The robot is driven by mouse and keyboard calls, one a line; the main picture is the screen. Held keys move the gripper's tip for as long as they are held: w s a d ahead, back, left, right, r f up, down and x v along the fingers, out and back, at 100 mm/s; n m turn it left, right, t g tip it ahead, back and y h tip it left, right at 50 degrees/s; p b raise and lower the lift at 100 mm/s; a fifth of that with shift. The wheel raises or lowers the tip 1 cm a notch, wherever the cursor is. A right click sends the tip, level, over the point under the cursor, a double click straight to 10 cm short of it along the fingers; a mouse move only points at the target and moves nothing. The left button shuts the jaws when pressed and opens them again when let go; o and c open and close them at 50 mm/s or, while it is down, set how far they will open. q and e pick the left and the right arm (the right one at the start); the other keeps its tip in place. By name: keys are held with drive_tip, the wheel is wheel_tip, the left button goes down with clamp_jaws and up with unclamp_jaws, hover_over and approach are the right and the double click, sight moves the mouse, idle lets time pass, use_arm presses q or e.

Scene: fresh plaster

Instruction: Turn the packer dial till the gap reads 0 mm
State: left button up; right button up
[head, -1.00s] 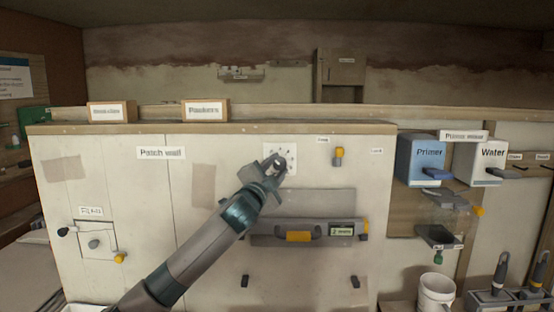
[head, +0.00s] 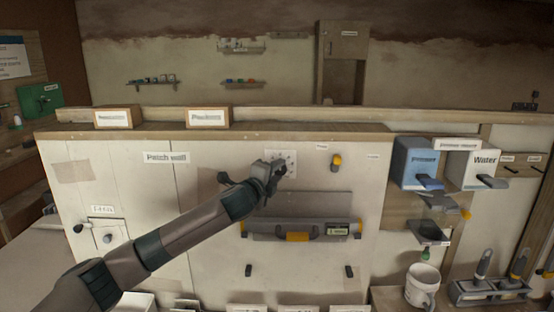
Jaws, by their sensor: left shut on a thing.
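The packer dial's white marked plate (head: 285,158) is on the upper middle of the patch wall (head: 210,220). My left gripper (head: 277,170) is at this plate and is shut on the dial knob, which its fingers hide. Below hangs a grey level-like bar with a yellow middle (head: 298,237) and a small greenish display (head: 338,231); its reading is too small to tell. My right gripper is not in view.
A yellow knob (head: 337,161) sits right of the dial. Blue Primer (head: 416,160) and white Water (head: 471,163) boxes stand at the right, above a white mug (head: 422,284). Two labelled wooden blocks (head: 208,117) stand on the wall's top ledge.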

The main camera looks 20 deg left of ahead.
use_arm(q)
drive_tip(key=m+g+y, duration=0.1)
drive_tip(key=m, duration=0.2)
drive_tip(key=m+g+y+p, duration=0.1)
drive_tip(key=m, duration=0.2)
drive_tip(key=shift+d+r+m+g, duration=0.2)
drive_tip(key=shift+m+g, duration=0.1)
drive_tip(key=shift+g, duration=0.1)
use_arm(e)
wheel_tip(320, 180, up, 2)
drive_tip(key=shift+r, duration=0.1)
use_arm(q)
drive_tip(key=shift+y, duration=0.3)
drive_tip(key=o, duration=1)
drive_tip(key=shift+o, duration=0.2)
drive_tip(key=shift+s, duration=0.1)
